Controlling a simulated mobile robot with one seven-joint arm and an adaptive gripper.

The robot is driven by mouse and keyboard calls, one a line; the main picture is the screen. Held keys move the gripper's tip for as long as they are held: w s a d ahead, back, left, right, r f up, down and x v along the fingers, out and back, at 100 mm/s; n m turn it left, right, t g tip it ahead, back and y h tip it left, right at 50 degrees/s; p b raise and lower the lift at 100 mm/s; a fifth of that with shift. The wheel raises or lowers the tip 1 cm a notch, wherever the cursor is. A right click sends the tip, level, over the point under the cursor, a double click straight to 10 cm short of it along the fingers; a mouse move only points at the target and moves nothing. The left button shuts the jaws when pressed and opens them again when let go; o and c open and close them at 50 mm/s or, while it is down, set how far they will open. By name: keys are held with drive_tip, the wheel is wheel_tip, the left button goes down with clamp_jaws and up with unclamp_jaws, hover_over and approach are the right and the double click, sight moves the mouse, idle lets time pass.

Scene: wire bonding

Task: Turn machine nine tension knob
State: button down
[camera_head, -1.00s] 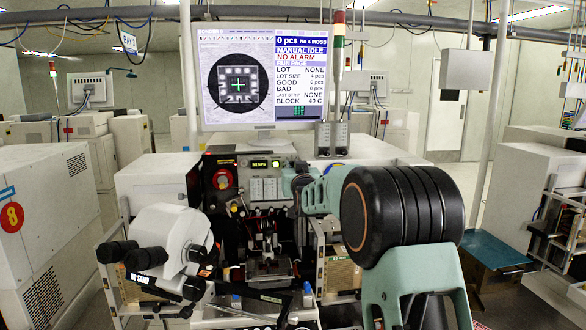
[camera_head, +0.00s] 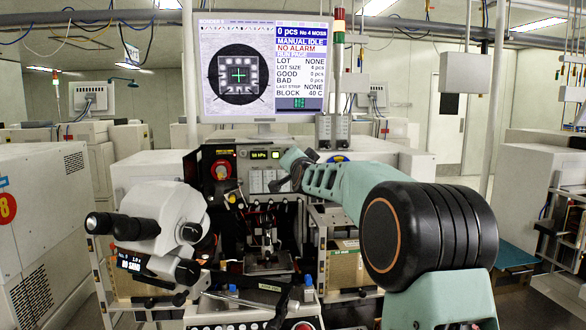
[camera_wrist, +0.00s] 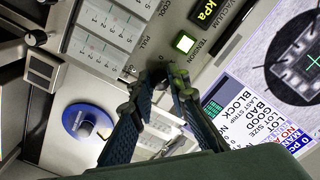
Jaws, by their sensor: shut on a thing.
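The tension knob (camera_wrist: 157,76) is a small dark shape below the TENSION label in the wrist view, mostly hidden between my fingertips. My gripper (camera_wrist: 154,83) has a fingertip on each side of it and is shut on it. In the head view my gripper (camera_head: 284,181) reaches the machine's front panel from the right, just below the green pressure readout (camera_head: 262,154). The knob itself cannot be made out there. A lit green square button (camera_wrist: 185,43) is close beside the fingertips in the wrist view.
The monitor (camera_head: 262,68) stands above the panel. A white microscope (camera_head: 165,220) stands at the left front.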

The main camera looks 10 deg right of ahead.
drive_tip(key=shift+r+m+b, duration=0.1)
drive_tip(key=shift+m+b, duration=3.55)
drive_tip(key=shift+m, duration=11.45)
drive_tip(key=c, duration=1.8)
unclamp_jaws()
drive_tip(key=shift+c, duration=0.2)
